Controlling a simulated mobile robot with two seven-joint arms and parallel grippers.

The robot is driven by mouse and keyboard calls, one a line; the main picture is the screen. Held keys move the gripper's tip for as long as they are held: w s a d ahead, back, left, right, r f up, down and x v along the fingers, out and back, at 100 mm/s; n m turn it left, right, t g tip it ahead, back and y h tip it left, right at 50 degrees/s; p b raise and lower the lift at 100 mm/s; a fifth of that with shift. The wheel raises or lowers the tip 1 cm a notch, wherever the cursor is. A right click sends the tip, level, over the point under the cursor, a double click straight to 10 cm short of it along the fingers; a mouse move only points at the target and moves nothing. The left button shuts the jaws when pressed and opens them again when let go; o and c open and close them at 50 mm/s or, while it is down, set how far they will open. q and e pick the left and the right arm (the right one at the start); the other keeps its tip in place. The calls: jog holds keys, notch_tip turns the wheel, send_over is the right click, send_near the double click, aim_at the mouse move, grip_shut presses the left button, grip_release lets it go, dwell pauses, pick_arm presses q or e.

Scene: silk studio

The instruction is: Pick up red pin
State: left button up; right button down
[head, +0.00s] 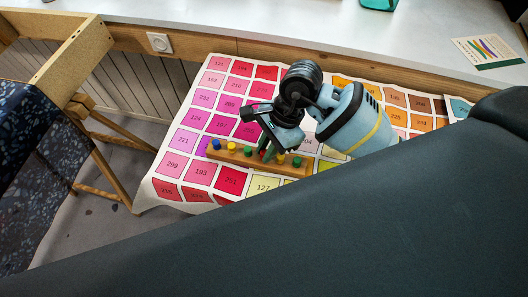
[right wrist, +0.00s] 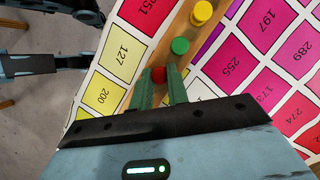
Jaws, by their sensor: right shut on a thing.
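The red pin (right wrist: 158,75) stands between the green fingertips of my right gripper (right wrist: 160,76) in the right wrist view. The gripper is shut on it, at the wooden pin rack (head: 215,154). In the head view my right gripper (head: 267,152) reaches down onto the middle of the rack, and I cannot make out the red pin behind its fingers. I cannot tell whether the pin is lifted out of its hole.
The rack also holds a blue pin (head: 216,145), yellow pins (head: 231,146) and green pins (head: 297,162), close beside the gripper. It lies on a numbered colour-chart cloth (head: 203,104). A white counter (head: 250,22) runs behind. My dark arm link covers the foreground.

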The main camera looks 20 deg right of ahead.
jog(key=shift+r, duration=0.1)
jog(key=shift+r, duration=0.4)
jog(key=shift+s+r, duration=0.2)
jog(key=shift+r, duration=0.45)
jog(key=shift+s+r, duration=0.2)
jog(key=shift+r, duration=0.4)
jog(key=s+a+r, duration=0.1)
jog(key=s, duration=1.4)
jog(key=shift+r, duration=0.3)
